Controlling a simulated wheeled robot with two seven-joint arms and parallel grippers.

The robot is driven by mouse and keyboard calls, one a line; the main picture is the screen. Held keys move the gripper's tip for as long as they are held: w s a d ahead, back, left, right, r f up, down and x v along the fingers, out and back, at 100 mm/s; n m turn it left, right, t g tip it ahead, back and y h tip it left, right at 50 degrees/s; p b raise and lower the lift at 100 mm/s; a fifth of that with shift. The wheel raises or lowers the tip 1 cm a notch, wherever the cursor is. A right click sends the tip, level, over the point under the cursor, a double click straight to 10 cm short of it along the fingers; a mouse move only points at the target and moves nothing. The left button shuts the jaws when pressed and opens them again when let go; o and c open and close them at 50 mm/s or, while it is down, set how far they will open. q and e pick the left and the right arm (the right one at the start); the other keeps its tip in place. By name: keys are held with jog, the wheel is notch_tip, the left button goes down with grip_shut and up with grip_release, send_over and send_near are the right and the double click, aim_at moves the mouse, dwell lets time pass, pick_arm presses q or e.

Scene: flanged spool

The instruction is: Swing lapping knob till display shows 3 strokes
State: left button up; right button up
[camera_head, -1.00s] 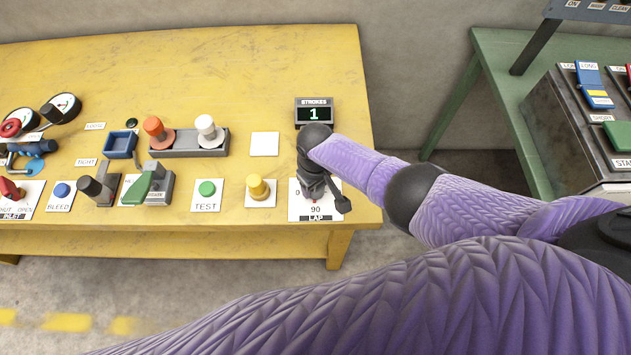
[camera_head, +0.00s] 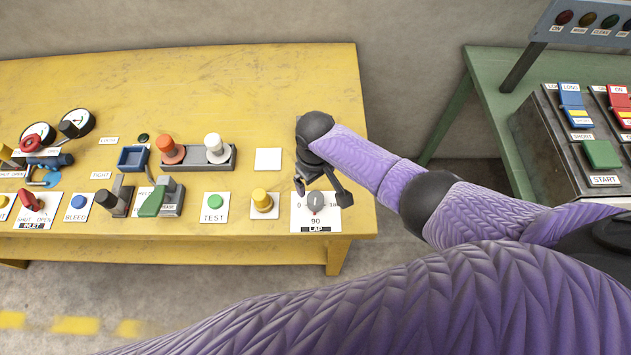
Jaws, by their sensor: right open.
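The lapping knob (camera_head: 316,203) is a small round grey knob on a white plate (camera_head: 327,222) marked "90" and "LAP", near the yellow table's front right corner. My right gripper (camera_head: 323,194) is above the knob, its two dark fingers spread wide on either side and holding nothing. The knob shows between the fingers; whether a finger touches it I cannot tell. The strokes display is hidden behind my right wrist, so its number cannot be read. My left gripper is not in view.
A blank white square (camera_head: 268,159) lies behind. A green table (camera_head: 490,95) with a switch box stands at right.

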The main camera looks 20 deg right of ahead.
jog(key=shift+r, duration=0.15)
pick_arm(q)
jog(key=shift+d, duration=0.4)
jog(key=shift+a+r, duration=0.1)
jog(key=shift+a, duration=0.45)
